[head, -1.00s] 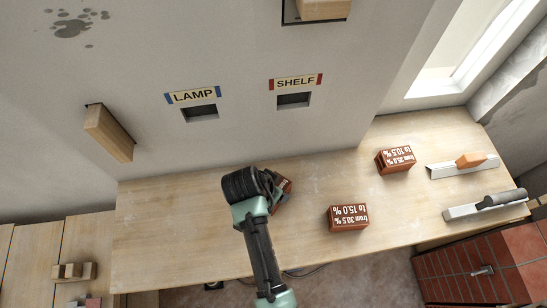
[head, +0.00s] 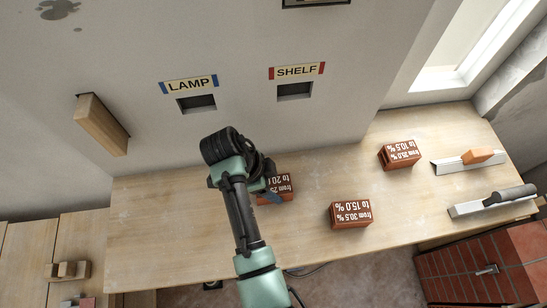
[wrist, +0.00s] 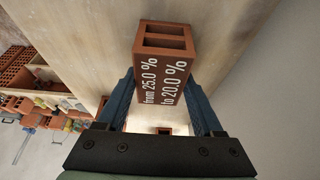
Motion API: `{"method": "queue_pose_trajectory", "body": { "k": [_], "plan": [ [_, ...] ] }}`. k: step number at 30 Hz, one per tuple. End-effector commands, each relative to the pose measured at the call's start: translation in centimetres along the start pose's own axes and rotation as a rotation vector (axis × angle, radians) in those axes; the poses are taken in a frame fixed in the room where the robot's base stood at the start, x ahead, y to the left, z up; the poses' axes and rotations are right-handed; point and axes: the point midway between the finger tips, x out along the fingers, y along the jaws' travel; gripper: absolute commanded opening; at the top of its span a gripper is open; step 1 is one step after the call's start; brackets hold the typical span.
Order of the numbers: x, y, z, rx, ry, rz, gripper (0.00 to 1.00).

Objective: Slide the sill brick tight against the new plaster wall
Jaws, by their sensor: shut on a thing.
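Three red bricks with white writing are on the wooden worktop (head: 160,232). One brick, marked "from 25.0 % to 20.0 %" (head: 284,187), is partly hidden by my gripper (head: 268,190) in the head view. In the wrist view the blue fingers (wrist: 162,88) are shut on this brick (wrist: 163,65), one on each side. Its hollow end shows there. A brick marked "from 30.5 % to 15.0 %" (head: 351,214) lies to its right. A brick marked "from 35.0 % to 10.5 %" (head: 400,154) lies farther right, near the window corner. The plaster wall (head: 330,120) rises behind the worktop.
Slots labelled LAMP (head: 197,103) and SHELF (head: 295,91) are in the wall. A wooden beam (head: 102,125) juts out at left. Two trowel-like tools, one orange-handled (head: 470,160) and one dark-handled (head: 492,201), lie at right. The left part of the worktop is clear.

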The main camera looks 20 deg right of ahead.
Motion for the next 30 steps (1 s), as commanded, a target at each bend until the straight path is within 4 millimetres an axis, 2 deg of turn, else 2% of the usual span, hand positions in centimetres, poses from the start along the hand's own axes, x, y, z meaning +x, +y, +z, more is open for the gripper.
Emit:
{"method": "queue_pose_trajectory", "body": {
  "k": [7, 8, 12, 13, 23, 26, 30],
  "plan": [
    [0.0, 0.0, 0.0, -0.002, 0.0, 0.0, 0.0],
    [0.0, 0.0, 0.0, -0.002, 0.0, 0.0, 0.72],
    [0.0, 0.0, 0.0, -0.003, 0.0, 0.0, 0.97],
    [0.0, 0.0, 0.0, -0.003, 0.0, -0.001, 1.0],
    [-0.6, 0.0, 0.1, -0.004, 0.0, -0.002, 1.0],
    [-1.9, -0.1, 0.1, -0.003, -0.001, -0.005, 1.0],
    [-4.9, -0.2, 0.1, -0.002, -0.001, -0.009, 1.0]
  ]
}}
